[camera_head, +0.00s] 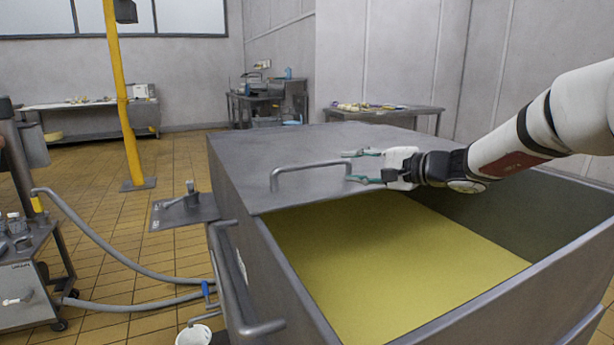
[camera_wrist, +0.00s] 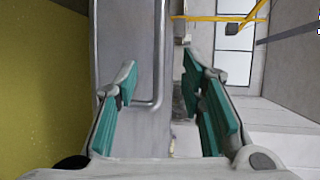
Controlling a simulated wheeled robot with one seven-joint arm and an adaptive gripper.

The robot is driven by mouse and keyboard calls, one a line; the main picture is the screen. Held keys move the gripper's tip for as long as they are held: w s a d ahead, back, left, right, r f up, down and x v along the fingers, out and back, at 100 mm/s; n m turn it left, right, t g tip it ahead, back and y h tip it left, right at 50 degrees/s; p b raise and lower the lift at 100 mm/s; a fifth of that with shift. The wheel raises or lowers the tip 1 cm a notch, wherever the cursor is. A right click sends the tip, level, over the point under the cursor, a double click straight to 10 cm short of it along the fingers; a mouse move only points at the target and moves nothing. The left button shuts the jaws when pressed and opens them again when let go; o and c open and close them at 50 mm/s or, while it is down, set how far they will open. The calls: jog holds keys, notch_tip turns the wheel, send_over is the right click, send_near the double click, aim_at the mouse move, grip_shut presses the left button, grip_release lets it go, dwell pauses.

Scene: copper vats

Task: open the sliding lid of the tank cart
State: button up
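The tank cart (camera_head: 275,275) is a large grey metal box in the head view. Its flat grey lid (camera_head: 300,145) covers the far left part; the near right part is uncovered and shows a yellow surface inside. A U-shaped bar handle (camera_head: 305,166) stands on the lid near its front edge. My gripper (camera_head: 352,166) is at the handle's right end, with its teal-padded fingers apart. In the wrist view the handle (camera_wrist: 160,50) appears between the open fingers (camera_wrist: 158,72). I cannot tell whether either finger touches it.
A bent push bar (camera_head: 235,290) and grey hoses (camera_head: 110,255) are on the cart's left side. A white bucket (camera_head: 194,336) stands below. A yellow post (camera_head: 123,90) and work tables (camera_head: 385,112) stand farther back.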

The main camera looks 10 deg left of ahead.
aim_at(317, 165)
jog(key=b+x, duration=0.1)
jog(key=x, duration=1.2)
jog(key=shift+w+a, duration=0.1)
jog(key=shift+w, duration=0.25)
jog(key=shift+c, duration=0.5)
grip_shut()
